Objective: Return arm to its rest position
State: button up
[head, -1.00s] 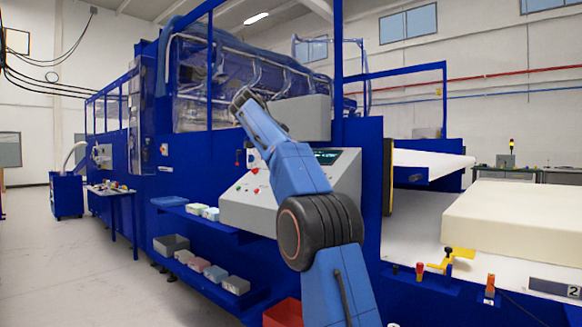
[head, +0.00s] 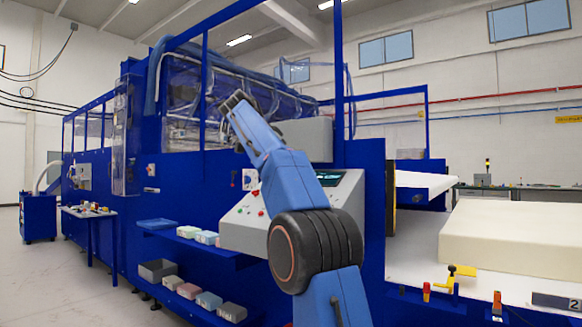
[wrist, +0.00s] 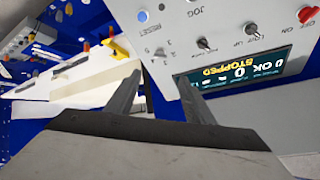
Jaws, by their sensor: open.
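My arm rises from the bottom middle of the head view, bent at a black joint, and reaches up and to the left. My gripper (head: 232,103) is at its end, in front of the blue machine and above the control panel (head: 243,232). In the wrist view the two fingers of my gripper (wrist: 160,80) stand apart with nothing between them. The panel (wrist: 230,30) shows there upside down, with knobs and a lit screen (wrist: 240,66) reading "STOPPED". The fingertips overlap the panel's edge in that view; I cannot tell the distance.
A cream foam block (head: 515,236) lies on the white machine bed (head: 415,255) at right. A blue shelf (head: 205,250) with several small bins stands left of my arm. A blue cart (head: 38,216) is at far left. The grey floor (head: 60,290) at left is clear.

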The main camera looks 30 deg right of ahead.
dwell(0.3)
jog(key=s+a+f+n+t+y, duration=0.1)
jog(key=s+a+f+n+y, duration=0.2)
jog(key=s+a+f+n, duration=0.4)
jog(key=s+a+f+n+t+y, duration=0.1)
jog(key=s+a+f+n+y, duration=0.3)
jog(key=s+f, duration=1.5)
jog(key=s+a+f+n+t+y, duration=0.1)
jog(key=s+a+f+n+y, duration=0.2)
jog(key=s+a+f+n, duration=0.7)
jog(key=s+a+f, duration=0.1)
jog(key=a+f, duration=0.1)
jog(key=f, duration=0.5)
jog(key=s+a+f, duration=0.2)
jog(key=a+f, duration=0.1)
jog(key=f, duration=0.5)
jog(key=shift+s+f+t, duration=0.2)
jog(key=shift+f+t, duration=0.05)
jog(key=shift+t, duration=0.15)
